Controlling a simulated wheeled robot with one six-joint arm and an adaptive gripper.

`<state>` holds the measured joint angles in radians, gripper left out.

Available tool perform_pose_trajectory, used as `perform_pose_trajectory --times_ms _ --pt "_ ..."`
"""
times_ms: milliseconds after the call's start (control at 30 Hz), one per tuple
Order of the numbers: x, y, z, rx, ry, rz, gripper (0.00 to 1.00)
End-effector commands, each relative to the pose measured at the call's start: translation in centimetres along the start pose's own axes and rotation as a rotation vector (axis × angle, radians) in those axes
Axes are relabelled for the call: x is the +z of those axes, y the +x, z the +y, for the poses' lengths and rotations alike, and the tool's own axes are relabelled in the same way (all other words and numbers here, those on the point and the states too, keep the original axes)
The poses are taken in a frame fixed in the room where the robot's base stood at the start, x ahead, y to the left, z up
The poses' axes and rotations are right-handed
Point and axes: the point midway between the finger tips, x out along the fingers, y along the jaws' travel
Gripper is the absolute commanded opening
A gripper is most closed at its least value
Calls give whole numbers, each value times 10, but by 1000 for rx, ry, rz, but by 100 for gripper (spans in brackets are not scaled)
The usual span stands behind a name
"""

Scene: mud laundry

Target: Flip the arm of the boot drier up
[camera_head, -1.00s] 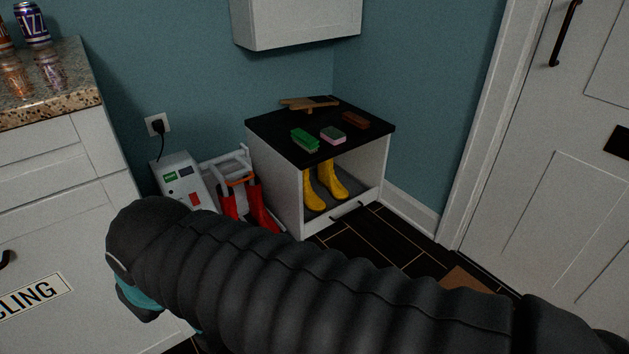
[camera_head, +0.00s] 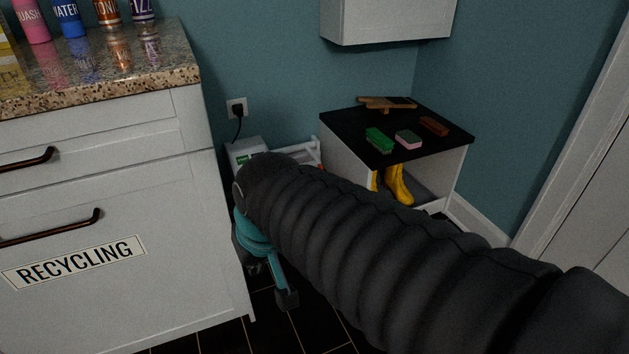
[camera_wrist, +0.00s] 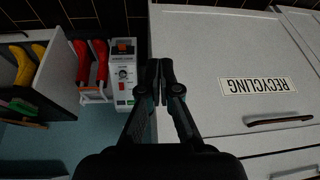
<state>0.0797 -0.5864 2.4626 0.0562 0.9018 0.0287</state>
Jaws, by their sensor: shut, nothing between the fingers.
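The boot drier (camera_head: 243,150) is a white unit with a control panel, standing between the recycling cabinet and the low bench. In the head view my sleeve hides most of it. In the wrist view, which is upside down, the drier panel (camera_wrist: 123,80) shows clearly. Red boots (camera_wrist: 92,62) hang beside the panel, and a white arm frame (camera_wrist: 94,97) is at their end. My gripper (camera_head: 286,298) points down near the cabinet's side; in the wrist view its shut, empty fingertips (camera_wrist: 159,66) are right of the panel, apart from the arm frame.
The recycling cabinet (camera_head: 130,215) with dark handles stands close on the left. A black-topped bench (camera_head: 345,130) holds brushes and a sponge, with yellow boots (camera_head: 398,185) inside. A wall socket (camera_head: 237,108) has a plug. Dark floor tiles are clear below.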

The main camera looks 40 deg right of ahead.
Motion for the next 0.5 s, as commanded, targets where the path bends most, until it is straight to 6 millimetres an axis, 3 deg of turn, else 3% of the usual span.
perform_pose_trajectory --times_ms 267,500 --pt "-49 60 4 -123 303 -171 0" --pt "-89 122 21 -231 585 -286 0"
